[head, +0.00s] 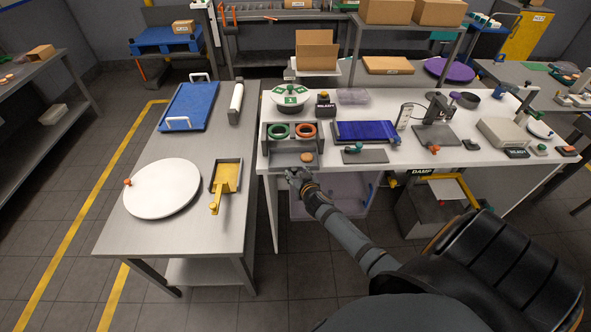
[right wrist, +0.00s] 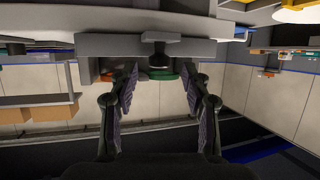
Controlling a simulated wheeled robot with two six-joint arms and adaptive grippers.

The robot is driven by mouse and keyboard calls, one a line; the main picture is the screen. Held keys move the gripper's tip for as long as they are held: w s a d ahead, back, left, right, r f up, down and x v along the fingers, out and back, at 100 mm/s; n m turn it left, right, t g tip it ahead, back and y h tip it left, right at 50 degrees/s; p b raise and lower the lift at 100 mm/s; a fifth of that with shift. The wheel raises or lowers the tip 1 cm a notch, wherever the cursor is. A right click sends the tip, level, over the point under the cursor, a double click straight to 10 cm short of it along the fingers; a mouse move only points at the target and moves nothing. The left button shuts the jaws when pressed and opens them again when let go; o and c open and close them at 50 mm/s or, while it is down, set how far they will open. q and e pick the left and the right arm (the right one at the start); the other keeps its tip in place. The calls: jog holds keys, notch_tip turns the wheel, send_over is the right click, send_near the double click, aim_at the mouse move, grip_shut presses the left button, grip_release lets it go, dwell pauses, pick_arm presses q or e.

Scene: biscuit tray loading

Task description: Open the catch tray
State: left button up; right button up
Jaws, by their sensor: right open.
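The catch tray (head: 283,159) is a grey, shallow, open-topped tray at the front left of the white table, below a holder with a green ring (head: 278,131) and an orange ring (head: 306,130). A round tan biscuit (head: 306,157) lies at its right side. My right gripper (head: 294,176) is just in front of the tray's front edge. In the right wrist view my right gripper (right wrist: 159,78) has its fingers apart and empty. A dark knob (right wrist: 154,57) on a grey front (right wrist: 110,46) shows ahead between the fingertips, apparently untouched. My left gripper is not in view.
A blue tray (head: 342,132) and a grey plate (head: 364,156) lie right of the catch tray.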

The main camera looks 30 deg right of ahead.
jog(key=shift+x, duration=1.1)
grip_shut()
